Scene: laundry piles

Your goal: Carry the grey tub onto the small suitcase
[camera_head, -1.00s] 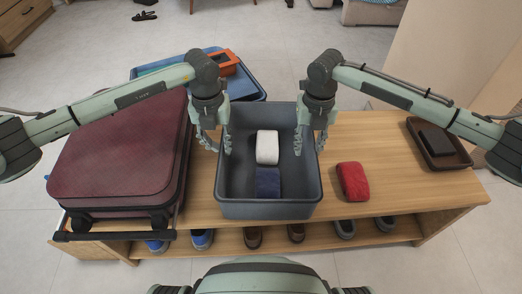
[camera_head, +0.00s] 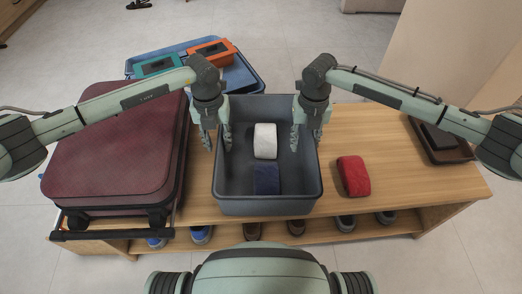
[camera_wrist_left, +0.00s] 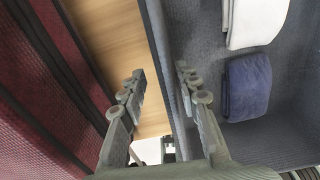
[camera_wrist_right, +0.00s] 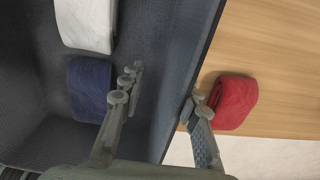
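The grey tub (camera_head: 268,207) stands on the wooden bench. It holds a folded white cloth (camera_head: 265,141) and a folded navy cloth (camera_head: 266,180). The burgundy suitcase (camera_head: 115,155) lies flat left of the tub. My left gripper (camera_head: 216,138) is open at the tub's left wall; in the left wrist view one finger is outside and one inside the wall. My right gripper (camera_head: 307,138) is open at the right wall, and in the right wrist view its fingers (camera_wrist_right: 162,92) also straddle the wall. Gaps show between fingers and wall in both wrist views.
A folded red cloth (camera_head: 353,176) lies on the bench right of the tub. A dark brown tray (camera_head: 443,150) with a dark item is at the right end. A blue tray (camera_head: 240,79) with teal and orange items is behind. Shoes sit on the lower shelf.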

